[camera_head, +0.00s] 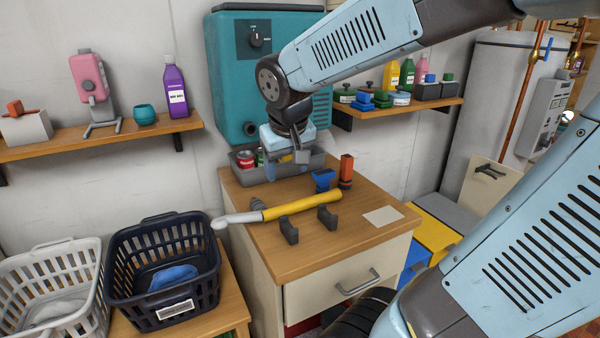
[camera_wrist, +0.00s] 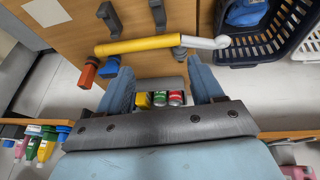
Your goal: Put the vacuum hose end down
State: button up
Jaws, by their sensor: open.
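The vacuum hose end is a yellow tube (camera_head: 302,205) with a light grey angled tip (camera_head: 237,218), lying across the wooden cabinet top. Its grey tip reaches past the cabinet's left edge. Two dark holders (camera_head: 289,231) stand on its near side; the tube looks beside them, not in them. In the wrist view, the yellow tube (camera_wrist: 140,45) lies ahead of the fingers. My gripper (camera_head: 288,158) is behind the tube, over the back of the cabinet. It is open and empty in the wrist view (camera_wrist: 160,82), apart from the tube.
A grey bin of cans (camera_head: 310,165) sits at the back below my gripper. Blue (camera_head: 323,180) and orange (camera_head: 346,170) items stand behind the tube's right end. A pale rectangle (camera_head: 383,216) marks the clear right front. A dark basket (camera_head: 165,270) stands left.

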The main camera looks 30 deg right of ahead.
jog(key=s+a+r+t+y, duration=0.1)
jog(key=s+r, duration=0.2)
jog(key=s, duration=0.6)
jog(key=shift+s+a, duration=0.4)
